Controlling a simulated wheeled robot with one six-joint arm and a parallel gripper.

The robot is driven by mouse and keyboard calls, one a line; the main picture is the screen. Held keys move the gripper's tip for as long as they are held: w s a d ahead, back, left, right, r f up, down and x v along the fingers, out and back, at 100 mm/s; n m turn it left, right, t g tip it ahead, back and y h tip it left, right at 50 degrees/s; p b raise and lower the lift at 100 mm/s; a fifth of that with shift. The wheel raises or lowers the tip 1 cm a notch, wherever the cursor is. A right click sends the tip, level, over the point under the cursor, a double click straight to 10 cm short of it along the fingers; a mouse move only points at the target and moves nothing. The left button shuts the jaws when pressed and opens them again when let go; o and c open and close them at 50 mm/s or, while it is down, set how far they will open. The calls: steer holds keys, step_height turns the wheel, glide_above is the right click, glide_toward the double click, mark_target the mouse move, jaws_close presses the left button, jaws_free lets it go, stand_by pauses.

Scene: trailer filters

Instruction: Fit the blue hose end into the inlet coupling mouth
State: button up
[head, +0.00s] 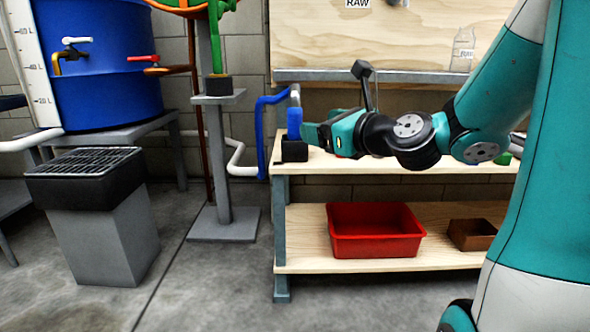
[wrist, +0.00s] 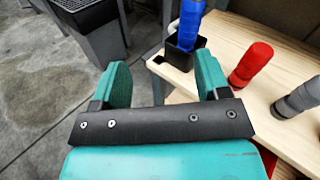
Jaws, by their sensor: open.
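The blue hose end (head: 294,122) stands upright in a black holder (head: 294,150) at the left end of the wooden bench. A blue hose (head: 261,135) with a pale bend at its top runs down beside it. In the wrist view the blue hose end (wrist: 190,22) stands in its black holder (wrist: 177,58), beyond the right finger. My gripper (head: 312,136) is open and points left, close to the hose end. In the wrist view my gripper (wrist: 163,72) has nothing between its fingers. I cannot clearly identify the inlet coupling mouth.
A red hose end (wrist: 252,62) and a grey one (wrist: 298,97) stand along the bench (wrist: 230,30). A bottle (head: 463,48) stands farther right. A red bin (head: 375,245) is on the lower shelf. A grey stand (head: 222,160) with a green pipe is left of the bench.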

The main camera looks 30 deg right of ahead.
steer(key=d+f+m+h+b, duration=0.1)
steer(key=d+f+m+h, duration=0.1)
steer(key=d+m, duration=0.1)
steer(key=p, duration=0.9)
glide_toward(299, 116)
steer(key=w, duration=0.1)
steer(key=shift+t, duration=0.4)
steer(key=w+p, duration=0.1)
steer(key=w, duration=0.1)
steer(key=w+p, duration=0.3)
steer(key=w, duration=0.1)
steer(key=shift+w+f, duration=0.25)
steer(key=shift+f, duration=0.1)
steer(key=shift+w+f+p, duration=0.15)
steer(key=shift+w+p, duration=0.3)
steer(key=shift+w, duration=0.05)
steer(key=w+p, duration=0.3)
steer(key=w, duration=0.1)
steer(key=shift+w+d+r+p, duration=0.1)
steer(key=shift+r+p, duration=0.1)
steer(key=shift+p, duration=0.2)
steer(key=shift+w+f, duration=0.2)
steer(key=shift+w, duration=0.25)
steer(key=c, duration=1.1)
steer(key=shift+r, duration=0.1)
